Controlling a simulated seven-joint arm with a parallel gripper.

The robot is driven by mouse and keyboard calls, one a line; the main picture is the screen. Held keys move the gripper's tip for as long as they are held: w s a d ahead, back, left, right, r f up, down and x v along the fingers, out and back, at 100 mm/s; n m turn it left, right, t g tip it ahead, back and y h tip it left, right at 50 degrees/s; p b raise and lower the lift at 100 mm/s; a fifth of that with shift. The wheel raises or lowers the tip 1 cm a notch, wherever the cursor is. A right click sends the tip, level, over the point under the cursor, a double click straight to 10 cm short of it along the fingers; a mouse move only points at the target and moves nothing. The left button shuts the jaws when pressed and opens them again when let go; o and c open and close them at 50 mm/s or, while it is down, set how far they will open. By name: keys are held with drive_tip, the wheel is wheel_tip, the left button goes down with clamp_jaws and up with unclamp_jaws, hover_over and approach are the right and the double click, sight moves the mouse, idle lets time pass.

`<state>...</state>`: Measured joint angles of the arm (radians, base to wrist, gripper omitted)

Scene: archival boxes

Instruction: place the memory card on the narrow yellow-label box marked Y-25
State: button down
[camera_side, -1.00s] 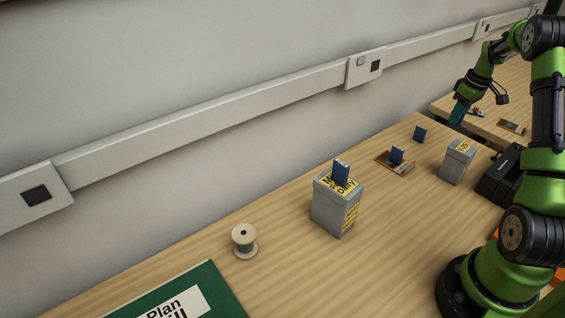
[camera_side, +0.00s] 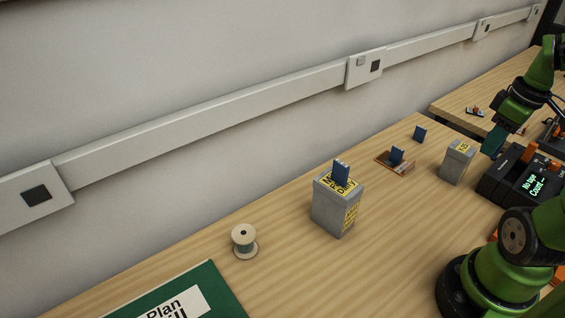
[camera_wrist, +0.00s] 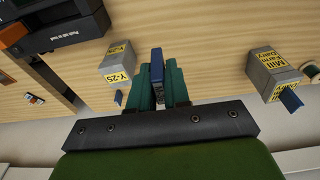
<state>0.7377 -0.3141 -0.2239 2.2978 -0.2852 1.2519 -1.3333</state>
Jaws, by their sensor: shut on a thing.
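My gripper (camera_side: 492,142) shows teal fingers in the side view, up and to the right of the narrow grey box marked Y-25 (camera_side: 457,163) and apart from it. In the wrist view my gripper (camera_wrist: 158,82) is shut on a blue memory card (camera_wrist: 157,62), which sticks out past the fingertips. The Y-25 box (camera_wrist: 117,62) with its yellow labels is just left of the fingers there. The held card is hard to make out in the side view. The top of the Y-25 box looks bare.
A wider yellow-label box (camera_side: 332,212) carries a blue card (camera_side: 341,172). A black device (camera_side: 510,180) sits right of Y-25. A spool (camera_side: 244,241) stands front left.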

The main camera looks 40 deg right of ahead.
wheel_tip(320, 180, down, 2)
drive_tip(key=s+a, duration=0.2)
hover_over(461, 146)
drive_tip(key=shift+s+a+f, duration=0.1)
drive_tip(key=shift+s+f, duration=0.1)
drive_tip(key=shift+f, duration=0.3)
drive_tip(key=shift+s+f, duration=0.2)
drive_tip(key=shift+f, duration=0.25)
drive_tip(key=shift+w+f, duration=0.1)
drive_tip(key=shift+f, duration=1.65)
drive_tip(key=shift+f, duration=0.2)
drive_tip(key=c, duration=1.1)
unclamp_jaws()
drive_tip(key=shift+r, duration=0.15)
